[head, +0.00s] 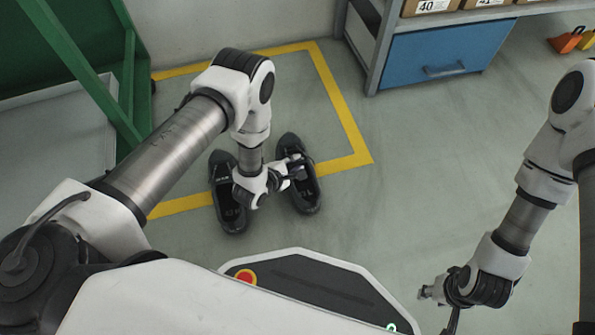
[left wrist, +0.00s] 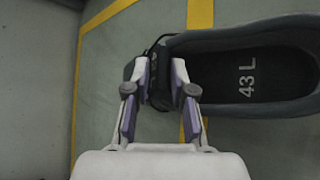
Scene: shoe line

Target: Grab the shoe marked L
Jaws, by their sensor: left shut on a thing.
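Two dark shoes stand side by side on the floor across the front yellow line. The right-hand one is the shoe marked L (head: 306,194); in the left wrist view its insole reads "43 L" (left wrist: 255,78). My left gripper (head: 292,171) reaches down between the shoes. In the left wrist view, the left gripper (left wrist: 155,78) is shut on the L shoe, its purple-padded fingers at the front part ahead of the opening. The other shoe (head: 228,200) is to the left, partly hidden by my arm. My right gripper (head: 432,293) is at lower right, away from the shoes; its fingers are too small to read.
Yellow tape (head: 345,115) outlines a floor area around the shoes' far side. A green frame (head: 92,75) stands at left. A blue drawer unit (head: 440,55) with boxes on top stands at the back right. The floor between the shoes and the drawer unit is clear.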

